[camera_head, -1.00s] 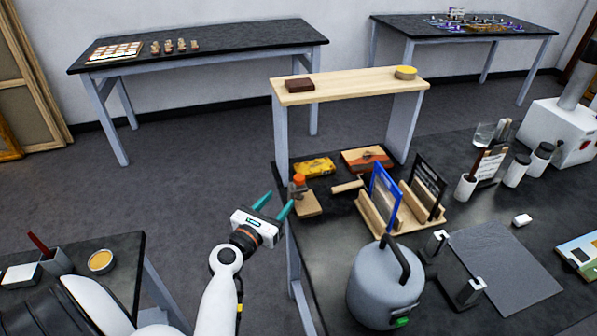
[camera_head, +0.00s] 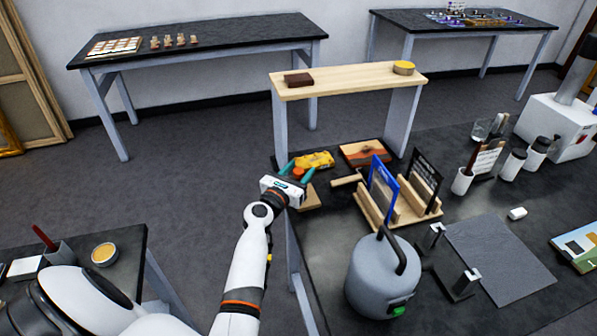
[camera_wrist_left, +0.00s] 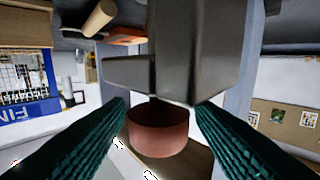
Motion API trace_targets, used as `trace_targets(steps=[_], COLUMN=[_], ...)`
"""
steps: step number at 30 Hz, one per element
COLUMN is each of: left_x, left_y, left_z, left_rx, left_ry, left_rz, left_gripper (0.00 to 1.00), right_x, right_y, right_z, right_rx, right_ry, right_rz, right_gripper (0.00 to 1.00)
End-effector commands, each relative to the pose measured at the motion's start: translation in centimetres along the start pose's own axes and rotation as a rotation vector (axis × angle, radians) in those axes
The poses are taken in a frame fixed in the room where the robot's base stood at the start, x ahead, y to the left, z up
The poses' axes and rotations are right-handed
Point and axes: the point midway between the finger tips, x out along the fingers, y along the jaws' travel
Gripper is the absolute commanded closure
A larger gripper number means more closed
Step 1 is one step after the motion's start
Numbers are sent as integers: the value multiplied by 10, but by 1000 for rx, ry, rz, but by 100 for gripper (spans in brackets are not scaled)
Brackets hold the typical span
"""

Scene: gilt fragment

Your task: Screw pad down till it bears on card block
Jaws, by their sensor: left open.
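An orange-red round knob (camera_head: 298,172) stands at the near left corner of the worktable, beside a flat tan block (camera_head: 310,198) that may be the card block. My left gripper (camera_wrist_left: 160,106) is open. In the left wrist view its teal fingers lie on either side of a reddish round piece (camera_wrist_left: 158,132), apparently the same knob, with a visible gap on each side. A grey metal body (camera_wrist_left: 165,75) adjoins the knob in that view. The pad itself and its contact with the block cannot be made out. My right gripper is not in view.
Close by are a yellow packet (camera_head: 316,159), an orange-topped box (camera_head: 365,154), a wooden rack (camera_head: 400,215) with upright cards and a grey canister (camera_head: 383,285). A wooden shelf (camera_head: 345,80) stands behind.

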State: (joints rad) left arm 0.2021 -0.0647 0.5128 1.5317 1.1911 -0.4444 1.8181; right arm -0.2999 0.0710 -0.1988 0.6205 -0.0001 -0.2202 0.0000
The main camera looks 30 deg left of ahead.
Motion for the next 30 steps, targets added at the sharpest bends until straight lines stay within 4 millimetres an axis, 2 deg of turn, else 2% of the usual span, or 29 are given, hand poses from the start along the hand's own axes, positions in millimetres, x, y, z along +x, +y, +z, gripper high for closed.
trace_targets(steps=[1, 9, 20, 30], left_x=[0, 0, 0, 0], left_y=[0, 0, -1, -2], left_z=[0, 0, 2, 4], left_rx=[0, 0, 1, 4], left_ry=[0, 0, 0, -2], left_rz=[0, 0, 59, 310], left_gripper=[51, 94, 94, 94], right_x=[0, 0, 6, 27], right_y=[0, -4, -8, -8], right_z=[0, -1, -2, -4], right_rx=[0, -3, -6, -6], right_ry=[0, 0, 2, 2], right_rz=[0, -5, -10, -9], right_gripper=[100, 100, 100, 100])
